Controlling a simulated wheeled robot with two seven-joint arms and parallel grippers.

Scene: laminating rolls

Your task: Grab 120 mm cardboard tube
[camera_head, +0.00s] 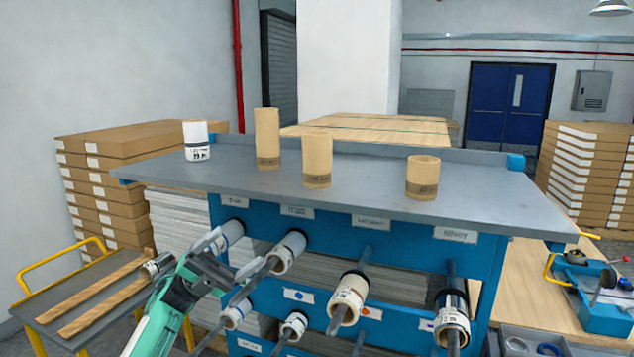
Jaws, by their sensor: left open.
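Three tan cardboard tubes stand upright on the grey top of the blue rack (370,190): a tall tube (267,135), a middle-height tube (317,158) and a short tube (423,176). Each has a dark printed band low on its side; the print is too small to read, so I cannot tell which is 120 mm. My left gripper (238,257) is open and empty, in front of the rack and below its top, left of centre. It is apart from the tubes and partly covers the rolls behind it. My right gripper is not in view.
A white roll (196,140) stands on the top's left end. Several rolls on rods jut from the rack's front, including a white roll (287,252) near my gripper and a cream roll (348,299). A cart (50,325) stands left, a wooden bench (540,290) right.

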